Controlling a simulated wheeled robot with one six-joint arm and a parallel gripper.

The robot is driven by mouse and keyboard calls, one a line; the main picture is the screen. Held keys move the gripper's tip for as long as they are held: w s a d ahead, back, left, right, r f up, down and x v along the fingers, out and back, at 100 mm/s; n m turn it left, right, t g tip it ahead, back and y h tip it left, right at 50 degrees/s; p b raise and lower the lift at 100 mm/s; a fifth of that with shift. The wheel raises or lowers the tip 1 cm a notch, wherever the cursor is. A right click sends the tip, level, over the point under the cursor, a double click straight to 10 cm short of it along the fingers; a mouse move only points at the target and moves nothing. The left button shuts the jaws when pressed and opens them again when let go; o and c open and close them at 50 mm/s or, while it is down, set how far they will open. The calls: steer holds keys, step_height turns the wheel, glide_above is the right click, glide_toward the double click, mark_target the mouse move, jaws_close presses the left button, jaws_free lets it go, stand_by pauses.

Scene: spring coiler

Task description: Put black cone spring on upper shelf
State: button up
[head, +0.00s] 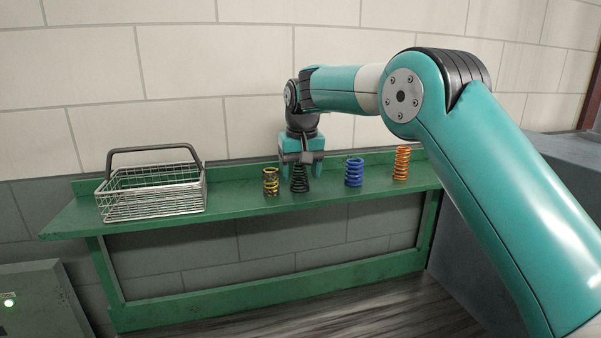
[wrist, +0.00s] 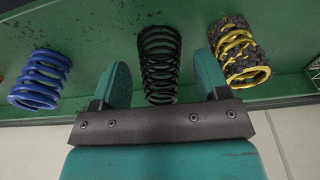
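The black cone spring (head: 300,180) stands on the green shelf (head: 225,212), between a yellow spring and a blue spring. It also shows in the wrist view (wrist: 159,62), wider toward one end. My gripper (head: 301,160) is directly above it, pointing down. In the wrist view, the two teal fingers (wrist: 163,82) are spread, one on each side of the spring, with visible gaps. The spring's top is partly hidden by my gripper in the head view.
A yellow-and-black spring (head: 271,182) stands close on the left. A blue spring (head: 354,172) and an orange spring (head: 401,163) stand to the right. A wire basket (head: 152,191) with a dark handle sits at the shelf's left end. A tiled wall is behind.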

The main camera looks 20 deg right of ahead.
mark_target(302, 181)
steer(key=shift+r, duration=0.1)
step_height(302, 181, up, 11)
steer(key=s+p, duration=0.2)
steer(key=s+a+f+n+y, duration=0.1)
steer(key=s+f+n, duration=0.1)
steer(key=s, duration=1.1)
steer(key=s+a+f+n+g+y, duration=0.1)
steer(key=s+f, duration=0.3)
steer(key=s, duration=0.9)
steer(key=s+a+f+n+y, duration=0.2)
steer(key=s+f+n, duration=0.1)
steer(key=s, duration=1.1)
steer(key=shift+f+n+g, duration=0.2)
steer(key=shift+n+g, duration=0.2)
steer(key=shift+n, duration=0.1)
steer(key=shift+s, duration=0.1)
